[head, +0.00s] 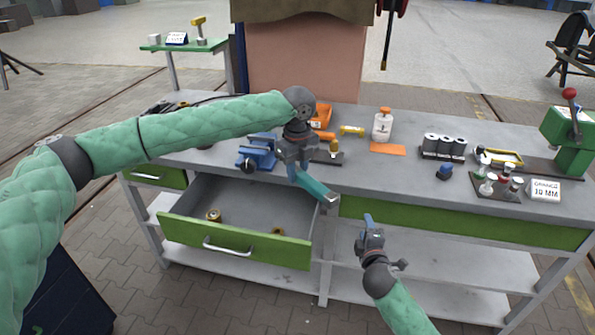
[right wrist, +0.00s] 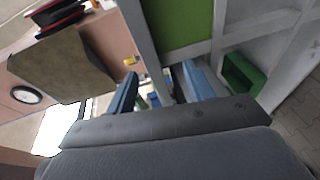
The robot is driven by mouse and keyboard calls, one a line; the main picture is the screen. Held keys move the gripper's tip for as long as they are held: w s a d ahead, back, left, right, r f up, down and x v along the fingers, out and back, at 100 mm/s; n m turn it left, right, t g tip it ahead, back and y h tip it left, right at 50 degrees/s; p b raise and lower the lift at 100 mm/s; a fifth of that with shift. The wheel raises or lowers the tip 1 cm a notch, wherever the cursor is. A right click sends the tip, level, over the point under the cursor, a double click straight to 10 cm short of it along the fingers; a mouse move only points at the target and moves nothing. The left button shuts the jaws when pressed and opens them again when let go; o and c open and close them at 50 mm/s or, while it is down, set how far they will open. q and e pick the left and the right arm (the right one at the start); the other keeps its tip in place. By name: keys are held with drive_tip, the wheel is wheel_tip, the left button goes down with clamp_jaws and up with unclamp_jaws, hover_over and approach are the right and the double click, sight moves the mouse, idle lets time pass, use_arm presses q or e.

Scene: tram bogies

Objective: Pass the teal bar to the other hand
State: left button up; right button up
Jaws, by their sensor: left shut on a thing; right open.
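The teal bar (head: 315,187) is held by my left gripper (head: 296,170), which is shut on one end of it above the front edge of the workbench, beside the open drawer. The bar slants down to the right and its far end is free. My right gripper (head: 369,222) is in front of the bench, lower and to the right of the bar, apart from it. Its blue fingers are open and empty in the right wrist view (right wrist: 158,88). I cannot make out the bar clearly in the right wrist view.
The green-fronted drawer (head: 240,242) is pulled open below the left gripper, with small brass-coloured parts in it. A blue vise (head: 257,152), an orange bin (head: 321,115), a white bottle (head: 382,125) and black cylinders (head: 443,147) stand on the workbench (head: 390,171). Space before the right-hand shelves is free.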

drive_tip(key=s+f+m+g+h, duration=0.1)
drive_tip(key=s+f+m+g, duration=0.3)
drive_tip(key=s+f, duration=0.65)
drive_tip(key=s+f+m+g, duration=0.45)
drive_tip(key=s+f, duration=0.25)
drive_tip(key=f, duration=0.7)
drive_tip(key=s+a+f+m+g, duration=0.1)
drive_tip(key=s+f+m+g, duration=0.1)
drive_tip(key=s+f, duration=0.2)
drive_tip(key=s+a+f+m+g+y, duration=0.1)
drive_tip(key=s+f, duration=0.4)
drive_tip(key=s, duration=0.6)
drive_tip(key=s+a+f+m+g+y, duration=0.1)
drive_tip(key=s+a+f+m+g, duration=0.1)
drive_tip(key=s, duration=0.5)
wheel_tip(320, 180, down, 2)
drive_tip(key=shift+s+f+m+g, duration=0.25)
drive_tip(key=shift+s+m+g, duration=0.1)
drive_tip(key=shift+m+g, duration=0.45)
